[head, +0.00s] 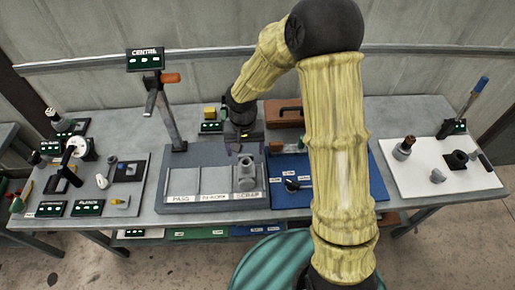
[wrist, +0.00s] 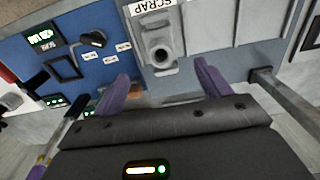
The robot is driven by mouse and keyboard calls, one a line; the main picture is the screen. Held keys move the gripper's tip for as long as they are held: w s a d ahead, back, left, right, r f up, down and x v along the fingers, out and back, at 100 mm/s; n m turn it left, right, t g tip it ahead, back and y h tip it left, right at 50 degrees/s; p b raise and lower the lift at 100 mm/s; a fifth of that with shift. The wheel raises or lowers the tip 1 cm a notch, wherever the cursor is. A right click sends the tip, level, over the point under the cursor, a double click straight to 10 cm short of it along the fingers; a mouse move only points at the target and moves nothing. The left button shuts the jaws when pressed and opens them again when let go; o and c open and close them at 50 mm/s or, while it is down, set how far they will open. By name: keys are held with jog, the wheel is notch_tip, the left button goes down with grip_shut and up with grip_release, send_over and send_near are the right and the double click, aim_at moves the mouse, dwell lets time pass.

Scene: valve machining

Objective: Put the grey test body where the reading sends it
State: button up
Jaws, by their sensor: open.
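The grey test body (head: 246,172) stands in the compartment labelled SCRAP, at the right end of the grey sorting tray (head: 183,197). It also shows in the wrist view (wrist: 160,54), with its round bore facing the camera. The tray's other labels read PASS and RE-WORK, left of SCRAP. My gripper (head: 243,145) is above and behind the SCRAP compartment. In the wrist view its two purple fingers (wrist: 162,86) are spread wide, with nothing between their tips. The body is beyond the fingertips and appears apart from them.
A blue panel (head: 330,195) with a black knob (head: 291,184) lies right of the tray. A post with a sign reading CENTRAL (head: 145,58) rises behind the tray's left side. A white board (head: 470,180) with several parts is far right. Gauges and small signs crowd the left.

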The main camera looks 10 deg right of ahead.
jog(key=shift+d+r, duration=0.1)
jog(key=s+d+r+t, duration=0.2)
jog(key=s+d+r, duration=0.8)
jog(key=s+d, duration=0.2)
jog(key=shift+s+d+t, duration=0.25)
jog(key=shift+d+t, duration=0.05)
jog(key=shift+d, duration=0.35)
jog(key=shift+s+b+x, duration=0.2)
jog(key=shift+b+x, duration=0.75)
